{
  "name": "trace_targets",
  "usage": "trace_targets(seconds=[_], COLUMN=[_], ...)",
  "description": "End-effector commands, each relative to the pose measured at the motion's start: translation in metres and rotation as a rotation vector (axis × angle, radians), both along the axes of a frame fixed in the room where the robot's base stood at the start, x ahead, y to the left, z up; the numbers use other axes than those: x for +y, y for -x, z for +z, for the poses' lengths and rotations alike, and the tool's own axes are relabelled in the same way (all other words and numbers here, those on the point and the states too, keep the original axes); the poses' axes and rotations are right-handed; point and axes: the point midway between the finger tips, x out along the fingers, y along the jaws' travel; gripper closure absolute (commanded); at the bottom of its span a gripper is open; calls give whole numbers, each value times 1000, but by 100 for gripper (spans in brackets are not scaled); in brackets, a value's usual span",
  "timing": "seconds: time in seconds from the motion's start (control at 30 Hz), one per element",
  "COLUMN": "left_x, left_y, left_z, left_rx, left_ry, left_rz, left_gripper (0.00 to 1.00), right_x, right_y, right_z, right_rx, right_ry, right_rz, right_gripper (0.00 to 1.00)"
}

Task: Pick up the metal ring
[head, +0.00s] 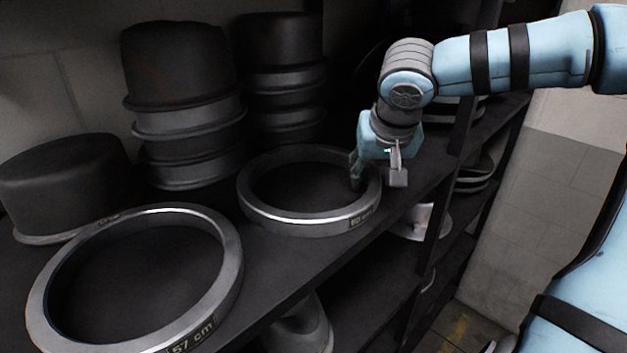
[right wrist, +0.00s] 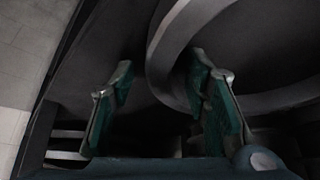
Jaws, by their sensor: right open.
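A grey metal ring (head: 255,212) marked "60 cm" lies flat on the dark shelf. A second metal ring (head: 236,262) marked "57 cm" lies nearer, at the lower left. My right gripper (head: 377,174) is open at the right side of the 60 cm ring. In the head view one finger is over the ring's inner side and the other is outside it. In the right wrist view the ring (right wrist: 166,62) curves past the right-hand finger of my gripper (right wrist: 160,100), partly hidden by it. Contact cannot be told. My left gripper is not in view.
Stacks of dark round hat forms (head: 185,65) (head: 285,40) stand behind the rings, with a single form (head: 60,180) at the far left. A shelf post (head: 445,190) stands right of my gripper. Lower shelves hold other metal parts (head: 305,325).

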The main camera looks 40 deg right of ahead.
Motion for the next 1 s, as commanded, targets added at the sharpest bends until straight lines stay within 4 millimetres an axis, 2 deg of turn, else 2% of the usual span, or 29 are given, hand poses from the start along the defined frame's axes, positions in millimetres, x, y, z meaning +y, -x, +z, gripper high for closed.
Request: trace_targets(seconds=[0.07, 0.3, 0.77, 0.87, 1.0], left_x=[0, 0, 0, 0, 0], left_y=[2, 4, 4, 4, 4], left_z=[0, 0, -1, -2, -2], left_rx=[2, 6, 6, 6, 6], left_ry=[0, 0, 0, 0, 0], left_rz=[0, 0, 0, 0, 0], left_gripper=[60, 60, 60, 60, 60], right_x=[0, -1, -1, -1, -2], right_y=[0, 1, 1, 3, 4], right_z=[0, 1, 3, 8, 26], right_rx=[0, -1, -4, -5, -5], right_ry=[0, 1, 0, 0, 2], right_rz=[-1, -2, -3, -4, -6], right_gripper=[61, 99, 100, 100, 100])
